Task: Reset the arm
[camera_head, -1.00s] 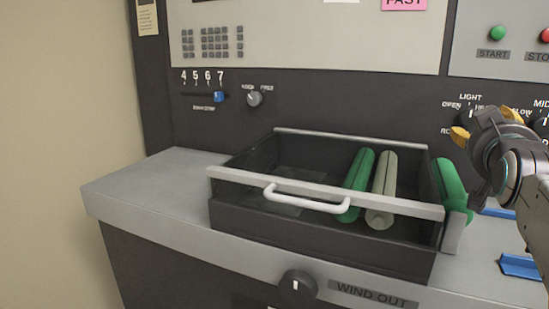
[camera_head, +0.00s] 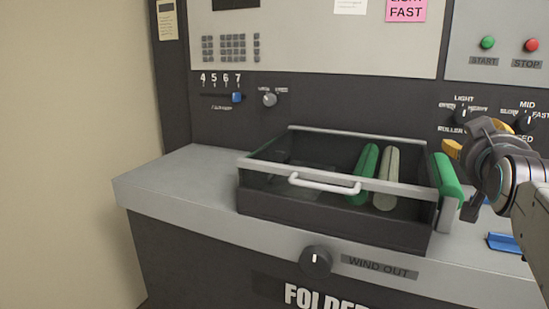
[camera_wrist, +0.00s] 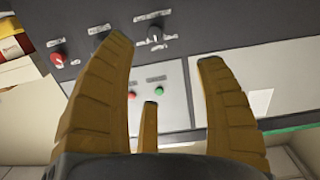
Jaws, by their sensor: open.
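My gripper (camera_wrist: 160,85) shows in the wrist view with its yellow-brown fingers spread apart and nothing between them. Beyond the fingers is the machine's control panel, tilted in that view. In the head view my gripper (camera_head: 457,150) is at the right edge, in front of the panel and beside the green roller end. Its fingers are mostly hidden there behind my wrist. My arm reaches in from the right edge.
A blue bracket (camera_head: 505,242) is below my arm. The left ledge is clear.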

